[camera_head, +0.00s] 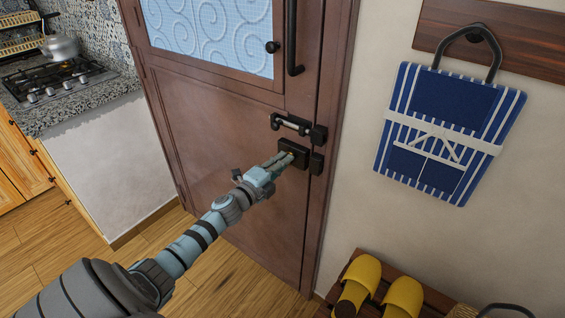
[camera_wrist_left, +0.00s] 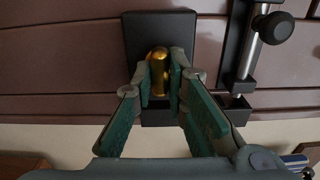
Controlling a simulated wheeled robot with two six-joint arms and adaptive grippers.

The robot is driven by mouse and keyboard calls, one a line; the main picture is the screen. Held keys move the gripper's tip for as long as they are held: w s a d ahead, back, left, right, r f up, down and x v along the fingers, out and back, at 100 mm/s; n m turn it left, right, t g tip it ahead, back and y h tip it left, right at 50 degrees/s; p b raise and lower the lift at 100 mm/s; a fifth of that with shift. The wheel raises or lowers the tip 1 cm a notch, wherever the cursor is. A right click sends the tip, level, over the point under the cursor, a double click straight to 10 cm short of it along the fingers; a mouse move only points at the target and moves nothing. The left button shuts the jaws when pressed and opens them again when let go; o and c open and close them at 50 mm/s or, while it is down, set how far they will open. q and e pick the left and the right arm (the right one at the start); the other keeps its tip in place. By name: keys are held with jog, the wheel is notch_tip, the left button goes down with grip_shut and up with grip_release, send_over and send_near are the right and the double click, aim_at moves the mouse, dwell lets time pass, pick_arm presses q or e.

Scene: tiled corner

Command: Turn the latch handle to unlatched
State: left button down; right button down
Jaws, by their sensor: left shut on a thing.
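The latch (camera_head: 294,154) is a black plate on the brown door (camera_head: 230,150), near its right edge. Its handle shows as a brass-coloured knob (camera_wrist_left: 159,66) in the left wrist view, standing on the black plate (camera_wrist_left: 140,28). My left gripper (camera_head: 286,160) reaches the latch from the lower left. In the left wrist view, its two fingers (camera_wrist_left: 160,78) are on either side of the brass handle and closed on it. The fingers hide part of the handle. My right gripper is not in view.
A black and silver slide bolt (camera_head: 292,124) is just above the latch, close to my gripper. A long black pull handle (camera_head: 292,40) is higher up. A blue bag (camera_head: 425,168) hangs on the right wall. Yellow slippers (camera_head: 360,282) sit on a wooden rack below.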

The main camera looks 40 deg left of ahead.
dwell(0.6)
pick_arm(q)
jog(key=c, duration=1.6)
grip_release()
